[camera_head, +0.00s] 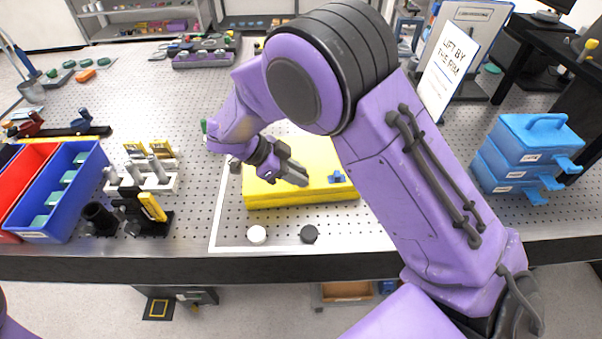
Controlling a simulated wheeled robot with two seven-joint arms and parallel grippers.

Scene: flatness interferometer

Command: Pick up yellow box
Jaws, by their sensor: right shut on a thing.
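The yellow box (300,196) is a wide, flat block near the front middle of the perforated table, inside a white outline. A small blue latch (337,176) shows on it at the right. My right arm reaches across the view and hides part of the box's back and right side. My right gripper (294,175) is at the left part of the box's top, shut on the box. The exact contact is hard to see. I cannot tell whether the box is lifted. My left gripper is out of view.
Red and blue bins (62,196) stand at the left, beside a small rack (150,180) and a black fixture (131,212). Blue stacked cases (523,155) and a sign (447,72) are right.

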